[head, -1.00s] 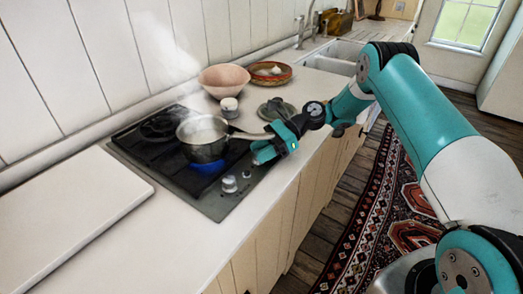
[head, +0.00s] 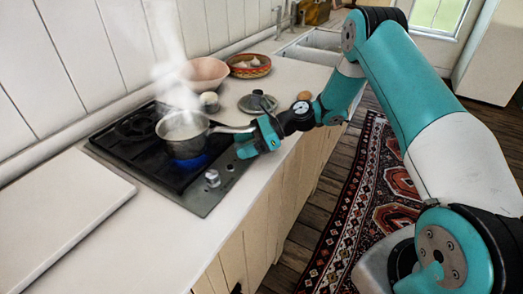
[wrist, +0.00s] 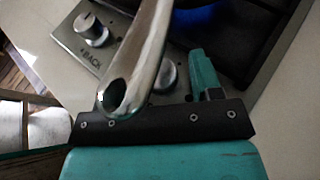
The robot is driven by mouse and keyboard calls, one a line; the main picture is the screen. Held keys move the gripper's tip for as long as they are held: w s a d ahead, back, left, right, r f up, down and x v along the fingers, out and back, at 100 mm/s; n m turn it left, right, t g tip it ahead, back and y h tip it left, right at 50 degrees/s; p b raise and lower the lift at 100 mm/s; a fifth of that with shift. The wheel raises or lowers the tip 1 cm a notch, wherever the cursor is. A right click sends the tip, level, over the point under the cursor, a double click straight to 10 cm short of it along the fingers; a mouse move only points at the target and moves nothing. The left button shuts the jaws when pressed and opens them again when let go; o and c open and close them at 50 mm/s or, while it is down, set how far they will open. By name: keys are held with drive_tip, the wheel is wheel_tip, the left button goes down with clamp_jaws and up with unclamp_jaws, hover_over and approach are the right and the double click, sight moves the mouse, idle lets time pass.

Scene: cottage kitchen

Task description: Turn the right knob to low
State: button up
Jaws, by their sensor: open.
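The hob has two silver knobs on its front strip. The right knob (head: 230,165) is the one nearer the sink; the other knob (head: 212,178) is nearer the white board. In the wrist view the right knob (wrist: 165,78) is partly hidden behind the pot handle (wrist: 145,55). The other knob (wrist: 92,30) is clear, with "BACK" lettered by it. My gripper (head: 241,150) is open and empty, low beside the right knob, at the pot handle's end. One teal finger (wrist: 204,72) shows right of that knob; the other finger is hidden. I cannot tell whether it touches the knob.
A steaming steel pot (head: 184,139) stands over a blue flame, its handle crossing close to my gripper. A pink bowl (head: 206,74), a patterned bowl (head: 250,68) and a dark lid (head: 257,103) stand beyond. A white board (head: 60,215) lies at left.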

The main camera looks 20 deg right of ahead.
drive_tip(key=m+t+h, duration=0.1)
drive_tip(key=m+t, duration=0.1)
drive_tip(key=m+t+h, duration=0.1)
drive_tip(key=m+t, duration=0.1)
drive_tip(key=shift+s+a+t+b, duration=0.15)
drive_tip(key=shift+s+t+b, duration=0.05)
drive_tip(key=shift+t+b, duration=0.1)
drive_tip(key=m+t+h, duration=0.3)
drive_tip(key=m, duration=0.1)
drive_tip(key=shift+s+a+b, duration=0.1)
drive_tip(key=shift+b, duration=0.3)
drive_tip(key=shift+t, duration=0.3)
drive_tip(key=b+v, duration=0.2)
drive_tip(key=v, duration=0.6)
drive_tip(key=shift+s+d+r, duration=0.1)
drive_tip(key=shift+d, duration=0.15)
drive_tip(key=r+p+v, duration=0.1)
drive_tip(key=p+v, duration=0.8)
drive_tip(key=p, duration=0.4)
drive_tip(key=s+a+r+n+g+y+b, duration=0.3)
drive_tip(key=a+r+n+g, duration=0.35)
drive_tip(key=a+n, duration=0.7)
drive_tip(key=s+a+r+n+g+h+b, duration=0.1)
drive_tip(key=s+r+n+g+h, duration=0.3)
drive_tip(key=n, duration=1.2)
drive_tip(key=shift+s+a+r+g+b, duration=0.45)
drive_tip(key=shift+s+g+b, duration=0.25)
drive_tip(key=shift+s, duration=1.7)
